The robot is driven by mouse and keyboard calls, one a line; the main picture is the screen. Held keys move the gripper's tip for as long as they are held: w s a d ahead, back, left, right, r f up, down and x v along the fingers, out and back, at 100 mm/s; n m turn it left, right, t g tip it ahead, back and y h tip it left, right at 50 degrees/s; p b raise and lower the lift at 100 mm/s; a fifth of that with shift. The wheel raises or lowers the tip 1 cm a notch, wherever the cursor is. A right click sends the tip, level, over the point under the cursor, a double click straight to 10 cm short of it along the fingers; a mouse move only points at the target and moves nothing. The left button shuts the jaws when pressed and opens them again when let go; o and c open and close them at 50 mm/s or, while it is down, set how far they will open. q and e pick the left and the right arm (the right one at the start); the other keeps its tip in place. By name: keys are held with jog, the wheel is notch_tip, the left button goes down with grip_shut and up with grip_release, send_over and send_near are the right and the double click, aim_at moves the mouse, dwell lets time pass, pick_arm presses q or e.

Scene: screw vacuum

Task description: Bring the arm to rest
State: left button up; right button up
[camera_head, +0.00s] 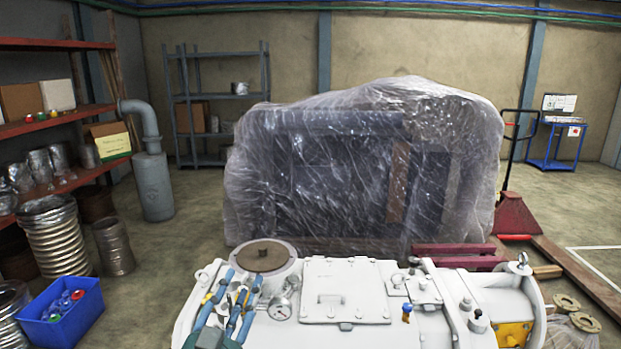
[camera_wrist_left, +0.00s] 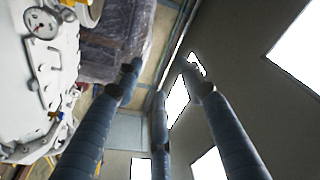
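My left gripper (camera_head: 241,284) has blue fingers and comes up from the bottom edge in the head view, over the left part of the white machine (camera_head: 345,275). In the left wrist view my left gripper (camera_wrist_left: 160,82) shows three blue fingers spread apart with nothing between them. It is open and empty. The white machine also shows at the left of the wrist view (camera_wrist_left: 30,85). Whether a finger touches the machine cannot be told. My right gripper is in neither view.
A brown round cover (camera_head: 263,255) and a gauge (camera_head: 280,308) sit on the machine near my left gripper. A plastic-wrapped load (camera_head: 350,170) stands behind. A shelf (camera_head: 60,128) and blue bin (camera_head: 62,315) stand left. A red pallet jack (camera_head: 515,215) stands right.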

pick_arm(q)
jog(key=s+a+f+n+g+y, duration=0.2)
jog(key=s+a+f+n+g, duration=0.15)
jog(key=s+f, duration=0.55)
jog(key=s+a+f+n+g+y, duration=0.25)
jog(key=s+a+f+g, duration=0.2)
jog(key=f, duration=0.75)
jog(key=s+f+n+g+h, duration=0.1)
jog(key=s+f+g, duration=0.35)
jog(key=s, duration=0.45)
jog(key=s+f+n+g+h, duration=0.1)
jog(key=s+f+g, duration=0.3)
jog(key=s, duration=0.5)
jog(key=s+f+b, duration=0.1)
jog(key=s+f, duration=0.1)
jog(key=f, duration=1.3)
jog(key=s+f, duration=0.2)
jog(key=f, duration=1.4)
jog(key=s+a+f+g+b, duration=0.1)
jog(key=s+a+f+g, duration=0.1)
jog(key=s+f, duration=1.2)
jog(key=shift+s+f+m, duration=0.4)
jog(key=shift+s, duration=0.5)
